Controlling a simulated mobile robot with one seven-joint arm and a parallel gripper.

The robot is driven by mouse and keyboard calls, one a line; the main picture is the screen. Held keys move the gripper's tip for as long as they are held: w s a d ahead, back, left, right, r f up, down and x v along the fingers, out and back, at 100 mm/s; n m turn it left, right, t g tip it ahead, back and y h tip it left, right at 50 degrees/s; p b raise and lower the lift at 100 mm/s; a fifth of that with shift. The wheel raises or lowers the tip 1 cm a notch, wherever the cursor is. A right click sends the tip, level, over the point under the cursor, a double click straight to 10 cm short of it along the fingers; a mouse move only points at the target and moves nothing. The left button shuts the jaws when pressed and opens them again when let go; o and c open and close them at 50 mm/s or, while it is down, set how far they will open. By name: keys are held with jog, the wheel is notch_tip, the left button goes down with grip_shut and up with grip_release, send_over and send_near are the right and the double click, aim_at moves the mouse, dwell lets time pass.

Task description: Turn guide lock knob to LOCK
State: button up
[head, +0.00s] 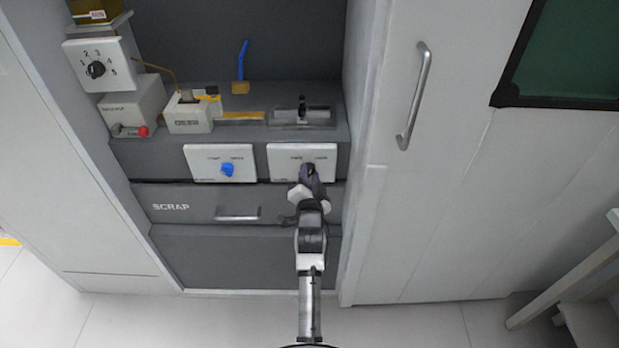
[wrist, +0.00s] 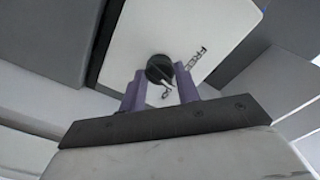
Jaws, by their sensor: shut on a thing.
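The guide lock knob (wrist: 159,68) is a small black round knob on a white plate (wrist: 128,42). In the wrist view the two purple fingers of my gripper (wrist: 161,84) stand on either side of it, shut on it. The word FREE shows on the plate right of the knob; other lettering is largely covered by a finger. In the head view my gripper (head: 309,172) reaches up to the right-hand white plate (head: 283,160) and hides most of the knob. Small labels along the plate's top are too blurred to read surely. The knob's pointer direction is unclear.
Left of this plate is a similar white plate with a blue knob (head: 227,169). Below is the SCRAP drawer (head: 178,207) with a bar handle. Above, a dark bench top holds a metal fixture (head: 288,115) and a white box (head: 188,122). A tall cabinet door (head: 440,190) stands right.

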jog(key=m, duration=0.6)
jog(key=shift+r+b, duration=0.1)
jog(key=shift+b, duration=0.2)
jog(key=shift+m, duration=0.3)
jog(key=o, duration=1)
